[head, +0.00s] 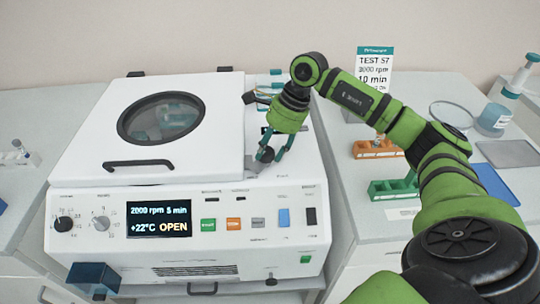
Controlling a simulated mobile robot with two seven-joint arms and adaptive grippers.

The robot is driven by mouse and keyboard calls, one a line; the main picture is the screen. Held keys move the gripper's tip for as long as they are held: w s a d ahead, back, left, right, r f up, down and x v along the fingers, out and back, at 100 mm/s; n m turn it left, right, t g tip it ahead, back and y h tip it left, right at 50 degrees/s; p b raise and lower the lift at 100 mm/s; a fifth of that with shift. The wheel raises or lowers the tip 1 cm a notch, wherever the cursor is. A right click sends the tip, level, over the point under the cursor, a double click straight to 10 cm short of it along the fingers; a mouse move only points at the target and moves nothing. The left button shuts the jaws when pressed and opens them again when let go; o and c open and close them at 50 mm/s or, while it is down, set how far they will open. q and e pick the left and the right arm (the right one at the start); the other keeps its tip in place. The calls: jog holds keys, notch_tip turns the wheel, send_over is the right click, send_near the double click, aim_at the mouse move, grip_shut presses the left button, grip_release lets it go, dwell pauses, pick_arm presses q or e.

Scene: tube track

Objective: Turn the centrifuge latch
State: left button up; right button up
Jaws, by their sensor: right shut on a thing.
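The white centrifuge (75,215) stands on the bench, with its lid (215,120) down and a round dark window in it. Its display (159,220) reads 2000 rpm, 5 min, +22°C and OPEN. The latch (266,155) is a dark knob on the top, right of the lid. My right gripper (270,150) reaches down from above, its teal fingers shut on the latch knob. The fingers partly hide the latch, so its exact angle is hard to tell. My left gripper is out of view.
A dark blue box (94,278) shows at the front left. The lid handle (138,164) is clear.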

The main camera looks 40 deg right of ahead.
jog(key=n+b, duration=0.1)
jog(key=n, duration=0.1)
jog(key=n+g+b, duration=0.1)
jog(key=n, duration=0.1)
jog(key=shift+w+r+g, duration=0.1)
jog(key=shift+w+g, duration=0.2)
jog(key=shift+w, duration=0.05)
jog(key=shift+w+a+n+g+b, duration=0.1)
jog(key=shift+n+g+b, duration=0.7)
jog(key=shift+n, duration=1.3)
jog(key=o, duration=0.9)
jog(key=shift+o, duration=1)
jog(key=shift+a, duration=0.1)
jog(key=shift+r, duration=0.1)
jog(key=v, duration=1.1)
jog(key=shift+r, duration=0.35)
